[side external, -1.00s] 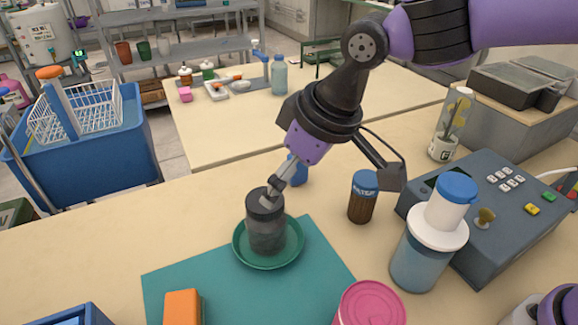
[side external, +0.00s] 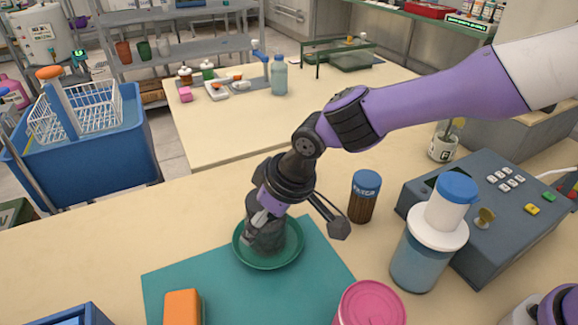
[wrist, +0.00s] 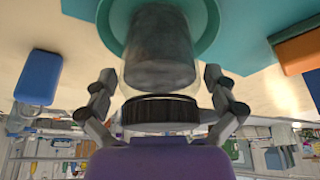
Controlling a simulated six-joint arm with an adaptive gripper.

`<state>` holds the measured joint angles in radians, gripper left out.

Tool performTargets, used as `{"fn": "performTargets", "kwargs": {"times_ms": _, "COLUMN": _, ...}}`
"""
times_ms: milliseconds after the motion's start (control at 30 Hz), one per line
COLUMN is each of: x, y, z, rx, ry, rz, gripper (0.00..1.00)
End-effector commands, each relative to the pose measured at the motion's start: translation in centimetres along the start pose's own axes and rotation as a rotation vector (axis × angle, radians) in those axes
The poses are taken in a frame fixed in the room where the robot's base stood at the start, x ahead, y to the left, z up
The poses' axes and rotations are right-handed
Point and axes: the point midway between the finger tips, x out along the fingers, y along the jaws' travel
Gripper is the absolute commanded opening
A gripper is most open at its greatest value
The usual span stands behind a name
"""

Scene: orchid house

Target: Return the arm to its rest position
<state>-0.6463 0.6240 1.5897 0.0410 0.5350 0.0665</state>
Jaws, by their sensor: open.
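My gripper (wrist: 163,105) is open. In the wrist view its two fingers stand on either side of a grey, cloudy jar with a dark ribbed lid (wrist: 160,110), with gaps between fingers and jar. In the side view my gripper (side external: 264,222) is low over the same jar (side external: 266,237) and hides its top. The jar stands upright on a green saucer (side external: 290,252), which lies on a teal mat (side external: 215,278). My arm reaches in from the upper right.
A brown bottle with a blue cap (side external: 364,196) stands close right of my gripper. Further right are a white-and-blue dispenser (side external: 430,240) and a grey control box (side external: 520,205). A pink lid (side external: 371,305) and an orange block (side external: 182,307) are in front.

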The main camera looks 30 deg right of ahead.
Motion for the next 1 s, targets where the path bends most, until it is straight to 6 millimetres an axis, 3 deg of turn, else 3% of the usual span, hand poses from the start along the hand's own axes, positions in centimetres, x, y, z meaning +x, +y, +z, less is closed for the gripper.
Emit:
{"fn": "performTargets", "kwargs": {"times_ms": 33, "x": 1.0, "y": 0.0, "z": 0.2, "rx": 0.000, "ry": -0.003, "rz": 0.000, "gripper": 1.00}}
{"fn": "performTargets", "kwargs": {"times_ms": 100, "x": -1.0, "y": 0.0, "z": -0.8, "rx": 0.000, "ry": 0.008, "rz": -0.001, "gripper": 1.00}}
{"fn": "performTargets", "kwargs": {"times_ms": 200, "x": -2.4, "y": 0.0, "z": -1.2, "rx": 0.000, "ry": 0.005, "rz": 0.000, "gripper": 1.00}}
{"fn": "performTargets", "kwargs": {"times_ms": 400, "x": -3.7, "y": -0.3, "z": -1.5, "rx": 0.000, "ry": 0.002, "rz": 0.000, "gripper": 1.00}}
{"fn": "performTargets", "kwargs": {"times_ms": 800, "x": -3.7, "y": -0.4, "z": -1.4, "rx": 0.000, "ry": 0.000, "rz": 0.000, "gripper": 1.00}}
{"fn": "performTargets", "kwargs": {"times_ms": 1000, "x": -1.8, "y": 0.0, "z": -0.8, "rx": -0.001, "ry": -0.004, "rz": 0.000, "gripper": 1.00}}
